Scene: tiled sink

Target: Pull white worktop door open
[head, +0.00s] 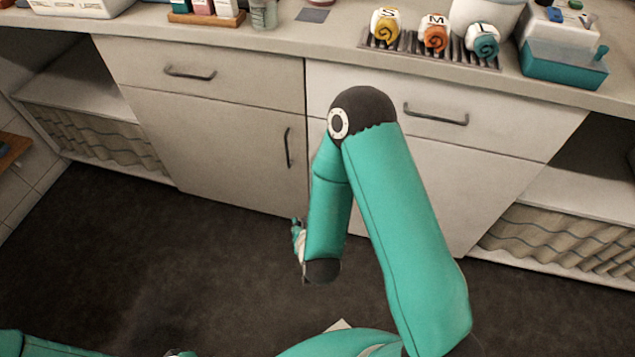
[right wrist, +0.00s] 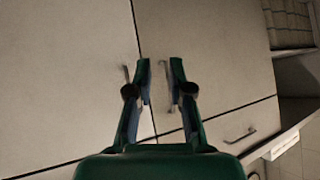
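The white worktop (head: 250,35) has a left door (head: 215,150) with a dark vertical handle (head: 288,148). The right door (head: 440,185) is partly hidden behind my right arm, and its handle does not show in the head view. My right gripper (head: 298,238) is low in front of the doors. In the right wrist view, its fingers (right wrist: 160,70) are open and point at the door fronts across the seam. One handle (right wrist: 126,74) shows beside the left finger, another (right wrist: 172,95) by the right finger; contact cannot be told. My left gripper is not clearly visible.
Drawers with handles (head: 190,73) (head: 436,115) sit above the doors. Open shelves with wavy baskets (head: 95,133) (head: 565,240) flank them. Lettered jars (head: 434,34) and a teal box (head: 562,65) stand on top. The dark floor (head: 130,250) is clear.

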